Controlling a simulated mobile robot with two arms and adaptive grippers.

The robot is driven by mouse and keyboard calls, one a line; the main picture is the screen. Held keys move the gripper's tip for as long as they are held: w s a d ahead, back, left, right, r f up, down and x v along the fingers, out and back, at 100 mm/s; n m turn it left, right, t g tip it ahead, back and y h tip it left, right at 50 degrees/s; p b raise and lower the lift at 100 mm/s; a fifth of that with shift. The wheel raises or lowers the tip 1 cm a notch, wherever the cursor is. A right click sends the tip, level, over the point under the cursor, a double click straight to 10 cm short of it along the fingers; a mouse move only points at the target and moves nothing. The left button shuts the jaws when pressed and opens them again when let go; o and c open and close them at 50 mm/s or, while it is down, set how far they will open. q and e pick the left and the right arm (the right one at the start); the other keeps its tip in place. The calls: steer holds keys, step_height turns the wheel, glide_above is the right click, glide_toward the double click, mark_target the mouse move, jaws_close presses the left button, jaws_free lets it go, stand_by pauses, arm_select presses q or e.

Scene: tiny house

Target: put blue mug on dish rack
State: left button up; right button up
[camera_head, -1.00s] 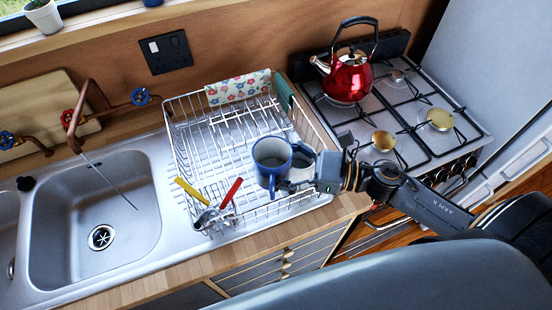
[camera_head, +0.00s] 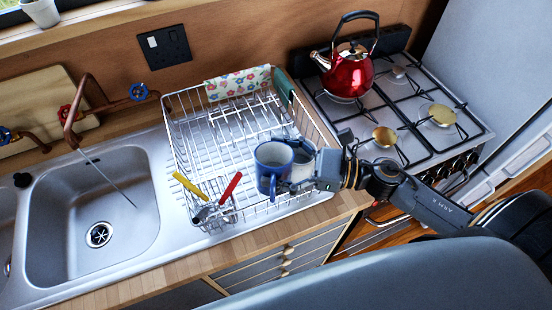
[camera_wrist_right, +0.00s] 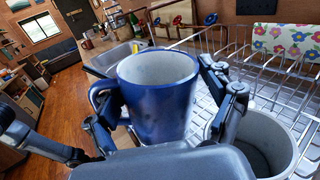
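The blue mug (camera_head: 268,181) is upright at the front right part of the wire dish rack (camera_head: 181,148), with its pale inside facing up. My right gripper (camera_head: 296,185) reaches in from the right and is shut on the mug. In the right wrist view, the blue mug (camera_wrist_right: 160,105) sits between the two fingers, its handle at the left. I cannot tell whether its base touches the rack. My left gripper is out of view.
A pale grey mug (camera_wrist_right: 276,128) stands close beside the blue mug. Red- and yellow-handled cutlery (camera_head: 231,186) stands at the rack's front left. A floral cloth (camera_head: 238,83) hangs at the back. A red kettle (camera_head: 347,77) is on the stove. The rack's middle is clear.

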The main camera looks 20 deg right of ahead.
steer(key=shift+s+f, duration=0.2)
steer(key=shift+f, duration=0.35)
steer(key=shift+r, duration=0.1)
steer(key=shift+r+p, duration=0.2)
steer(key=shift+p, duration=0.1)
steer(key=shift+w+a+r+p, duration=0.1)
steer(key=shift+r+p, duration=0.3)
steer(key=shift+p, duration=0.05)
steer(key=shift+s+d+f+b, duration=0.2)
steer(key=shift+s+d+b, duration=0.05)
steer(key=shift+d+b, duration=0.25)
steer(key=shift+s+d+f+b, duration=0.15)
steer(key=shift+s+d+b, duration=0.1)
steer(key=shift+d+b, duration=0.25)
steer(key=r+b+v, duration=0.1)
steer(key=b+v, duration=0.2)
steer(key=v, duration=0.6)
steer(key=shift+d, duration=0.4)
steer(key=shift+s, duration=0.15)
